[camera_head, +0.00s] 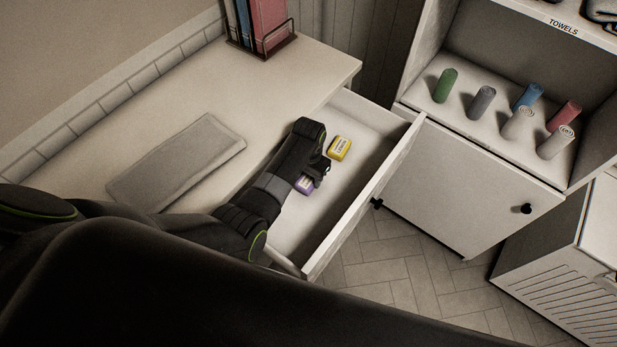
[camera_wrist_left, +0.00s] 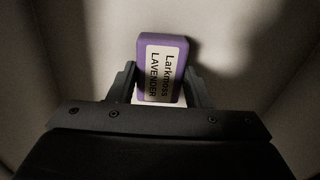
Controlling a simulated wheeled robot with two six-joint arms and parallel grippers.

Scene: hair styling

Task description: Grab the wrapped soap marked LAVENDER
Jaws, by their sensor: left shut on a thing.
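The purple wrapped soap (camera_wrist_left: 162,68) has a white label reading "Larkmoss LAVENDER" in the left wrist view. In the head view the purple soap (camera_head: 304,185) shows partly, inside the open drawer. My left gripper (camera_head: 318,172) reaches down into the drawer and is shut on the purple soap; its two fingers (camera_wrist_left: 160,88) stand on either side of it in the wrist view. A yellow wrapped soap (camera_head: 339,148) lies in the drawer just beyond the gripper. Its label is too small to read. My right gripper is not in view.
The drawer's front wall (camera_head: 368,195) stands to the right of my arm. A grey mat (camera_head: 177,160) lies on the counter, with a book rack (camera_head: 262,45) behind. A shelf marked TOWELS (camera_head: 563,27) holds several rolled towels. Open floor (camera_head: 400,270) lies right of the drawer.

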